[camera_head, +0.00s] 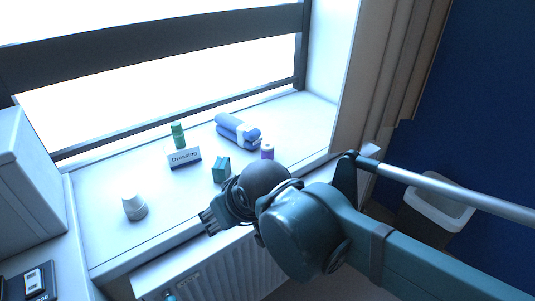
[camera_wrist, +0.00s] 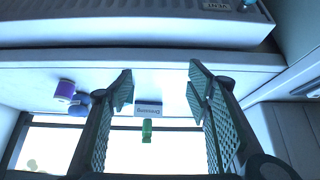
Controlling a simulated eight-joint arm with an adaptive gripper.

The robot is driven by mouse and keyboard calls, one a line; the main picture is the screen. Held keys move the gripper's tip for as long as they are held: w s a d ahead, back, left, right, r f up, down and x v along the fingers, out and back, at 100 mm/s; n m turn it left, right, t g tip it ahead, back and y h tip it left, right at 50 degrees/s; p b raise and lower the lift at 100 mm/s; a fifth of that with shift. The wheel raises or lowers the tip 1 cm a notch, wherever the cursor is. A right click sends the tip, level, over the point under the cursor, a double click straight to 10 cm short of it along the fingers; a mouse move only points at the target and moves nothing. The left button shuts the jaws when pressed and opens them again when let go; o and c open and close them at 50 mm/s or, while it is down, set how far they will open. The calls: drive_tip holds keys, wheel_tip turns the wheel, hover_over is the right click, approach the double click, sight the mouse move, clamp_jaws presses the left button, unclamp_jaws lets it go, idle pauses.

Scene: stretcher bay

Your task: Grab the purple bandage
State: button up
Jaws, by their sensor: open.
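The purple bandage (camera_head: 267,151) is a small upright roll with a white top on the white window sill, just in front of a rolled blue towel. It also shows in the wrist view (camera_wrist: 65,91), left of my left finger and outside the jaws. My gripper (camera_head: 208,220) is at the sill's front edge, left of and nearer than the bandage. In the wrist view my gripper (camera_wrist: 160,91) is open and empty, with a wide gap between the fingers. The bandage and my gripper are apart.
The window is behind, a radiator (camera_head: 215,275) below. A bin (camera_head: 440,205) stands right.

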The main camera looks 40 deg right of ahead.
drive_tip(key=shift+w+r, duration=0.1)
drive_tip(key=m+g+h+p, duration=0.35)
drive_tip(key=m+p, duration=0.55)
drive_tip(key=p, duration=0.9)
approach(267, 147)
drive_tip(key=shift+g, duration=0.25)
drive_tip(key=x, duration=0.4)
drive_tip(key=shift+w+a, duration=0.15)
drive_tip(key=shift+w, duration=0.1)
drive_tip(key=shift+d+f+m, duration=0.3)
drive_tip(key=shift+d+f, duration=0.15)
drive_tip(key=shift+f, duration=0.1)
drive_tip(key=shift+f, duration=0.15)
